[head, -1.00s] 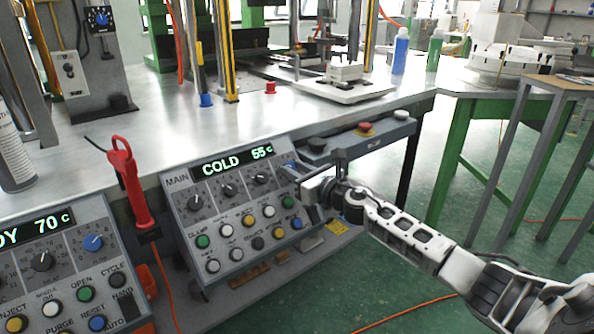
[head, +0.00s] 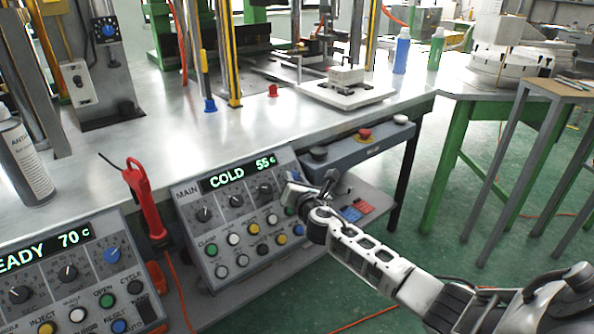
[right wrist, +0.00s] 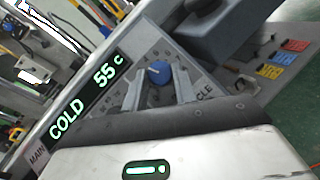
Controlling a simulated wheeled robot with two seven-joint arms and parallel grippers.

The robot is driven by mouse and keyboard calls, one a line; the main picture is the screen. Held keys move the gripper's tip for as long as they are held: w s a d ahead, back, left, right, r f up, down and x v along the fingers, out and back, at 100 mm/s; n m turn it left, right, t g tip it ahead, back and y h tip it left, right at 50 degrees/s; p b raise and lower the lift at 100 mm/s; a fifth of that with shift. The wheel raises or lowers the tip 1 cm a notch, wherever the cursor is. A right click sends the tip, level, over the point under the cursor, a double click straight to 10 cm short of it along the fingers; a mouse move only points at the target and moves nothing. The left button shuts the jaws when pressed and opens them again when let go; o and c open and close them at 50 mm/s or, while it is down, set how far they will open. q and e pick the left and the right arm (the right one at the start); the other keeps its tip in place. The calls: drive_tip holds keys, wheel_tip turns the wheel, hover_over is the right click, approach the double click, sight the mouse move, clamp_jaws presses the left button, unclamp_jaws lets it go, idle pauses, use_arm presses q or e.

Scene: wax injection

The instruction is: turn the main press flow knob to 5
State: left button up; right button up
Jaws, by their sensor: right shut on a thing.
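The main press panel (head: 187,192) has a lit display (head: 238,172) reading COLD 55 c, a row of dials and several coloured buttons. In the right wrist view, the blue flow knob (right wrist: 159,73) with a pale pointer line sits between the fingers of my right gripper (right wrist: 159,90). The gripper is shut on the knob. I cannot read which number the pointer is at. In the head view, my right gripper (head: 298,191) is at the panel's upper right and hides the knob. My left gripper is not in view.
A second panel (head: 85,262) reading READY 70 c is at the lower left, with its own blue knob (head: 113,254). A red handheld tool (head: 143,195) hangs between the panels. A grey box (head: 355,148) with a red button juts out right of the main panel.

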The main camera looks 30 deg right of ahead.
drive_tip(key=m+p, duration=0.1)
drive_tip(key=m+g+h+p, duration=0.1)
drive_tip(key=m, duration=0.1)
drive_tip(key=m+g+h+p, duration=0.1)
drive_tip(key=shift+w+a+r+m, duration=0.15)
drive_tip(key=shift+a+r+m, duration=0.1)
drive_tip(key=shift+r+m, duration=0.1)
drive_tip(key=shift+m+g+h+p, duration=0.5)
drive_tip(key=shift+m+g+p, duration=0.25)
drive_tip(key=shift+m, duration=0.3)
drive_tip(key=shift+w+a+r+m+g+p, duration=0.1)
drive_tip(key=shift+m+g+p, duration=0.7)
drive_tip(key=shift+m, duration=0.4)
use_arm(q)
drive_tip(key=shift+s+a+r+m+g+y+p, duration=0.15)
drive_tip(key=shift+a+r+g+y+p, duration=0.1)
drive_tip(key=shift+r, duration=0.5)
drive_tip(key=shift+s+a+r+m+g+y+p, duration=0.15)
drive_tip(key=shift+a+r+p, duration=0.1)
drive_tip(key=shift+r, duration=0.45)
use_arm(e)
drive_tip(key=shift+w+m+g, duration=0.1)
drive_tip(key=shift+m+g, duration=0.65)
drive_tip(key=shift+m, duration=0.25)
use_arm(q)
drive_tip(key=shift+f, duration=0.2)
